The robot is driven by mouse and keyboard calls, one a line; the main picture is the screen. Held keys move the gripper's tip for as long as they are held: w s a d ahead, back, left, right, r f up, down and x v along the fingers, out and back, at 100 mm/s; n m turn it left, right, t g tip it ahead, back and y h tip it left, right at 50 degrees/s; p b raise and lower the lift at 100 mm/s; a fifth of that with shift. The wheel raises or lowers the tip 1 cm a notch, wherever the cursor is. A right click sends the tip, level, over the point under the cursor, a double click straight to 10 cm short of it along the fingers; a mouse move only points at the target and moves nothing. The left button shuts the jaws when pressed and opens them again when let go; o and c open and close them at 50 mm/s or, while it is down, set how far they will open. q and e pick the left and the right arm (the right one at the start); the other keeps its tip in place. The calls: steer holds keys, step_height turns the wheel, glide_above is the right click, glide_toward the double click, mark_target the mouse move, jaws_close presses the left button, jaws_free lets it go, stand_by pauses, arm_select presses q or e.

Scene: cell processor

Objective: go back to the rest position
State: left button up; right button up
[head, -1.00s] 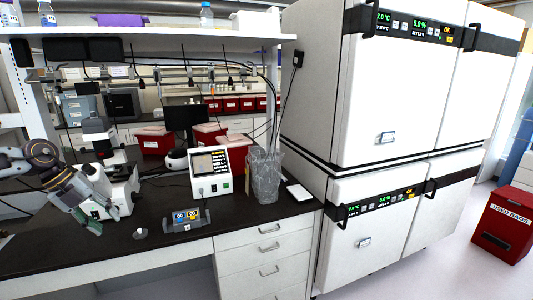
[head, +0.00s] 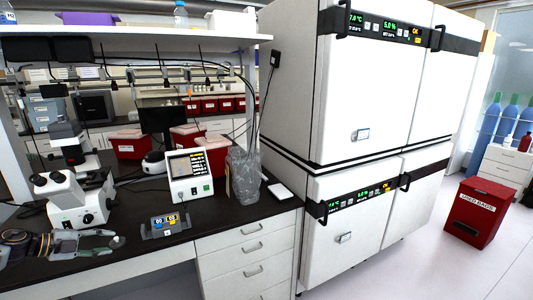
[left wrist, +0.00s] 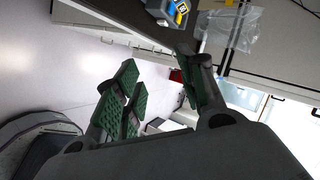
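My left gripper (head: 115,239) is low at the left of the head view, in front of the microscope (head: 75,196) and left of the small blue-and-yellow timer device (head: 166,225). Its fingers are apart with nothing between them. In the left wrist view, the green-padded fingers of this gripper (left wrist: 160,90) are spread apart and empty, with floor behind them. My right gripper is in neither view.
The black bench (head: 130,258) runs along the left. It carries a white control box (head: 189,176) and a clear plastic bag (head: 243,180). Tall white incubators (head: 365,85) stand at its right. A red bin (head: 475,212) stands on open floor.

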arm_select(q)
steer(key=s+a+f+n+t+y, duration=0.15)
steer(key=f+n, duration=0.25)
steer(key=f, duration=0.7)
steer(key=s+a+f+n+t+y, duration=0.1)
steer(key=a+f+n+t+y, duration=0.2)
steer(key=f, duration=0.8)
steer(key=s+d+f+n+g+y, duration=0.25)
steer(key=s+f, duration=0.35)
steer(key=f, duration=0.5)
steer(key=s+d+f+n+g+y, duration=0.1)
steer(key=s+f+n, duration=0.4)
steer(key=f, duration=0.7)
steer(key=s+d+f+n+g, duration=0.1)
steer(key=s+d+f+g, duration=0.1)
steer(key=s+d+f, duration=0.65)
steer(key=s+d+f+n+g, duration=0.25)
steer(key=s+d+f, duration=0.25)
steer(key=s+f, duration=0.5)
steer(key=s+d+f+g, duration=0.2)
steer(key=s+d+f, duration=0.1)
steer(key=s+d, duration=0.6)
steer(key=s+d+f+n+g, duration=0.1)
steer(key=s+d+f+g, duration=0.2)
steer(key=s+d, duration=0.6)
steer(key=s, duration=0.2)
steer(key=shift+s+d+h, duration=0.25)
steer(key=shift+s+h, duration=0.05)
steer(key=shift+s, duration=0.1)
